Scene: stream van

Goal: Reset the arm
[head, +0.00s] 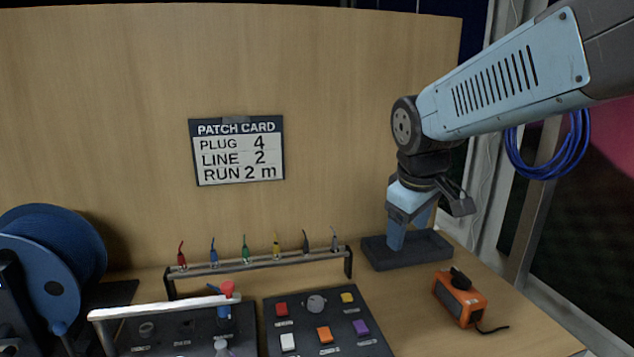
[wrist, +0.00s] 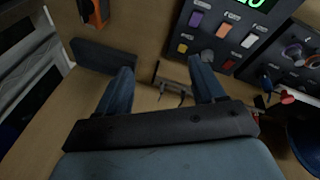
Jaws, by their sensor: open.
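My arm (head: 510,75) reaches in from the upper right in the head view, its forearm sloping down to a bent wrist. My gripper (head: 408,232) points down in front of a dark shallow tray (head: 440,248) at the back right of the bench. In the wrist view my gripper (wrist: 164,80) has its two blue fingers apart, with nothing between them but bench and part of the plug rack. I cannot tell exactly how high the fingertips are above the bench.
A button panel (head: 330,335), a plug rack (head: 260,262) with several coloured plugs and a blue cable reel (head: 50,265) stand left of my gripper. An orange device (head: 460,300) lies to its front right. A wooden board (head: 330,100) with a patch card (head: 237,150) stands behind.

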